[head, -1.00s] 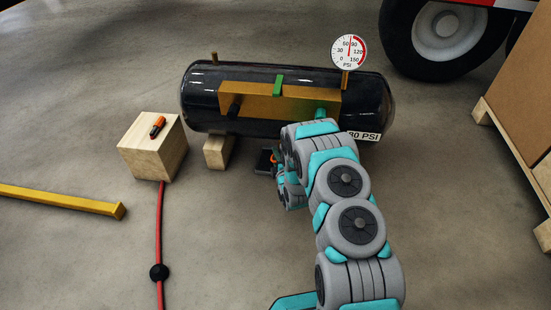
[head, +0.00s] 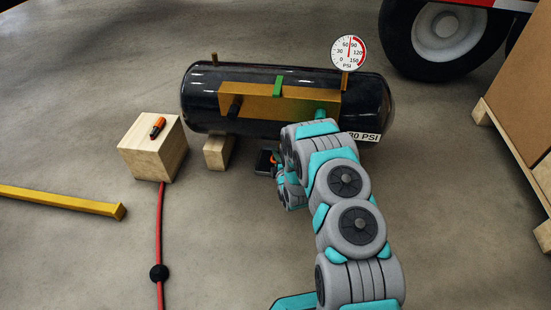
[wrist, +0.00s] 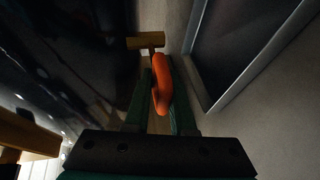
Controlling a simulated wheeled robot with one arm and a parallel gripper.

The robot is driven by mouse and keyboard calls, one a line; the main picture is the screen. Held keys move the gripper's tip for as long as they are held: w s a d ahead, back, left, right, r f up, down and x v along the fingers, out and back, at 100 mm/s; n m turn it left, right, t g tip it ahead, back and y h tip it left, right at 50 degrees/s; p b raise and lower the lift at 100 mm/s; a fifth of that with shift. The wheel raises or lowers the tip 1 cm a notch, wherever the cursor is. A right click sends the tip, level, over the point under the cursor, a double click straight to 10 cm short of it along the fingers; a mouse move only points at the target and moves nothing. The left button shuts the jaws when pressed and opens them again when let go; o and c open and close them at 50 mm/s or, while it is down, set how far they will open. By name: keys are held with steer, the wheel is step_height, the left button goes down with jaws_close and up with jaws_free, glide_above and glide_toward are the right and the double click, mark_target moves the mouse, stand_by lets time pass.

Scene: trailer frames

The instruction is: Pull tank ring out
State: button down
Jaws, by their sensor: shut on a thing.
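The black tank (head: 300,77) lies on its side with a gold-brown band along its front. In the wrist view, an orange ring (wrist: 162,88) hangs beside a brass crosspiece and stem (wrist: 146,42) close to the dark tank wall (wrist: 75,60). My gripper (wrist: 160,70) is shut on the ring, its green fingers on either side of it.
A dark tray (head: 263,161) lies under the tank; a grey-rimmed dark panel (wrist: 245,45) shows beside the ring. A wooden block (head: 152,150) holds an orange-black item. A gauge (head: 348,52) tops the tank. A red hose (head: 160,220) and yellow bar (head: 60,199) lie left.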

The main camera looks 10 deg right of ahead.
steer(key=shift+s+a+f, duration=0.1)
steer(key=shift+s+f, duration=0.25)
steer(key=shift+f, duration=0.2)
steer(key=shift+s+a, duration=0.2)
steer(key=shift+s, duration=0.45)
steer(key=c, duration=1.1)
jaws_free()
steer(key=shift+f, duration=0.1)
steer(key=shift+c, duration=0.2)
steer(key=shift+o, duration=1.3)
steer(key=shift+w, duration=0.1)
steer(key=shift+r, duration=0.25)
steer(key=shift+w+r, duration=0.1)
steer(key=shift+r, duration=0.05)
